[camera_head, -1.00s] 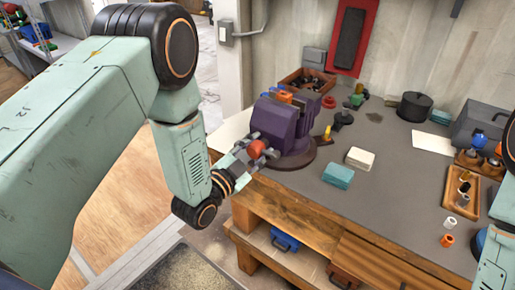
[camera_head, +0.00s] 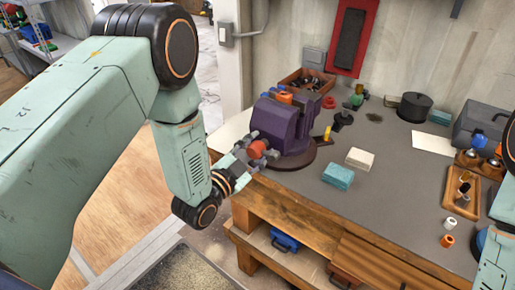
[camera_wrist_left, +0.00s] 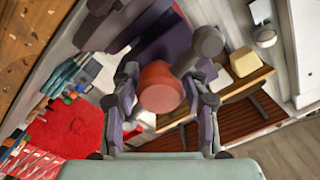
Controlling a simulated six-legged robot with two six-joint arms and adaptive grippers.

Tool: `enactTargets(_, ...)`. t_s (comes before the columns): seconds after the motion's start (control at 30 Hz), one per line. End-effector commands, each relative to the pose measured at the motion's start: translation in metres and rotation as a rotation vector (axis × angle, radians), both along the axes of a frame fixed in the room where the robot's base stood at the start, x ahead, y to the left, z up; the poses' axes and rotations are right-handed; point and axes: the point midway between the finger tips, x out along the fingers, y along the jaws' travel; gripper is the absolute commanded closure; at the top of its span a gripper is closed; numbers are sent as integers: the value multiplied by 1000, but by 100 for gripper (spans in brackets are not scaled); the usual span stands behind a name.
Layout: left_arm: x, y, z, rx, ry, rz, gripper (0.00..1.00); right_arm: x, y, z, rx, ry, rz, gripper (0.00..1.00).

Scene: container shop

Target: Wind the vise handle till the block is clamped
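The purple vise (camera_head: 290,122) stands on a round dark base at the left end of the bench. An orange piece (camera_head: 285,97) shows at its top; I cannot tell how tightly the jaws hold it. The red hub (camera_head: 256,147) of the vise handle faces my arm, with a grey bar across it. My left gripper (camera_head: 250,152) has its fingers on both sides of this hub. In the left wrist view the red hub (camera_wrist_left: 160,88) lies between the fingers, seemingly touching both. A grey rounded bar end (camera_wrist_left: 207,42) sticks up beside it. My right gripper is out of view.
The grey bench top (camera_head: 385,165) holds a teal block (camera_head: 338,176), a cream block (camera_head: 360,158), a black round pot (camera_head: 415,107) and a wooden tray (camera_head: 448,202). A wooden bin (camera_head: 303,80) stands behind the vise. The bench middle is mostly clear.

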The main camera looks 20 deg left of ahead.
Motion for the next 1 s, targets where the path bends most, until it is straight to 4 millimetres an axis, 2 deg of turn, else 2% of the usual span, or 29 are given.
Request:
enactTargets(0.17,0,0,0,0,1,0,38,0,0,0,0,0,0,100)
enactTargets(0.53,-6,3,-2,0,4,2,38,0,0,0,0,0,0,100)
enactTargets(0.67,-24,9,-2,-1,7,3,38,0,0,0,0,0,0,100)
enactTargets(1.0,-90,31,-2,-4,7,5,38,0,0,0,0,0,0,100)
